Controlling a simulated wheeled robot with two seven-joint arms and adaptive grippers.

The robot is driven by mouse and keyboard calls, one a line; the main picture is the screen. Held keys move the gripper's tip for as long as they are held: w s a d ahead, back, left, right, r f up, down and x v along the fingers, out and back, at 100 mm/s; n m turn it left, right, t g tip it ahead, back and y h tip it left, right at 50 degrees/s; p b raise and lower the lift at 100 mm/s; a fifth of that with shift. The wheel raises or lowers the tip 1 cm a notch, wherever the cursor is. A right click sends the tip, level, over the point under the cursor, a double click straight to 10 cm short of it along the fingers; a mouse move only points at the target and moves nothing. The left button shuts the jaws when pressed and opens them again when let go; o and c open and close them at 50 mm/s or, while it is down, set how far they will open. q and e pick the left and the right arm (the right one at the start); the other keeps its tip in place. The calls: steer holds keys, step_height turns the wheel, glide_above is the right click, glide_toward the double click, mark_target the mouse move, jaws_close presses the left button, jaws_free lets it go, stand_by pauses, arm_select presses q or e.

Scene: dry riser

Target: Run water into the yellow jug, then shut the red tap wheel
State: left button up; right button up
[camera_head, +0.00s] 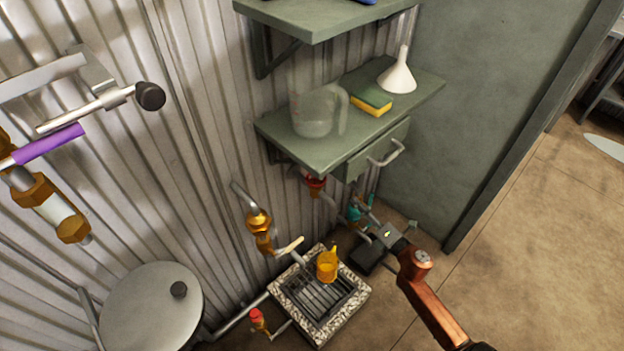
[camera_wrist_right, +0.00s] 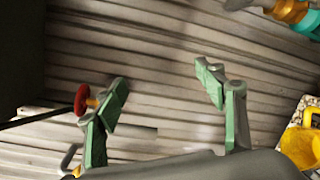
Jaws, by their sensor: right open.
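The yellow jug (camera_head: 327,265) stands on the grate of a stone-rimmed drain basin (camera_head: 358,298); part of it shows at the right wrist view's right edge (camera_wrist_right: 302,146). One red wheel (camera_head: 314,184) is under the shelf and another red handle (camera_head: 257,316) is low, left of the basin. The right wrist view shows a red wheel (camera_wrist_right: 82,99) beside the left finger; I cannot tell which one. My right gripper (camera_head: 391,213) is open and empty, right of the jug and near a teal-handled valve (camera_head: 355,211). It also shows in the wrist view (camera_wrist_right: 165,84).
A brass tap (camera_head: 259,228) is on the corrugated wall left of the basin. Above, a green shelf (camera_head: 420,95) holds a clear jug (camera_head: 318,112), a sponge (camera_head: 372,101) and a white funnel (camera_head: 398,77). A round-lidded vessel (camera_head: 150,305) stands lower left. Floor at right is clear.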

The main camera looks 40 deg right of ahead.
arm_select(q)
step_height(320, 180, up, 6)
steer(key=d+b, duration=0.1)
steer(key=b, duration=0.1)
arm_select(e)
steer(key=w+a+r+n+y, duration=0.35)
steer(key=r+n, duration=0.25)
steer(key=n, duration=0.3)
steer(key=w+a+r+n+y, duration=0.2)
steer(key=a+r+n+y, duration=0.25)
steer(key=r+n, duration=0.35)
steer(key=shift+n+g+y, duration=0.3)
steer(key=shift+n, duration=0.2)
steer(key=w, duration=0.1)
steer(key=w+a+f+b, duration=0.1)
steer(key=w, duration=0.3)
steer(key=shift+a+f, duration=0.25)
steer(key=shift+a, duration=0.1)
steer(key=shift+w+a+b, duration=0.25)
steer(key=shift+w+b, duration=0.1)
steer(key=shift+w, duration=0.2)
arm_select(q)
steer(key=w+d+f+t+h, duration=0.1)
steer(key=w+d+f, duration=0.1)
steer(key=w+f, duration=0.2)
steer(key=shift+d+t, duration=0.25)
steer(key=shift+t, duration=0.15)
arm_select(e)
steer(key=shift+r, duration=0.1)
steer(key=shift+c, duration=0.4)
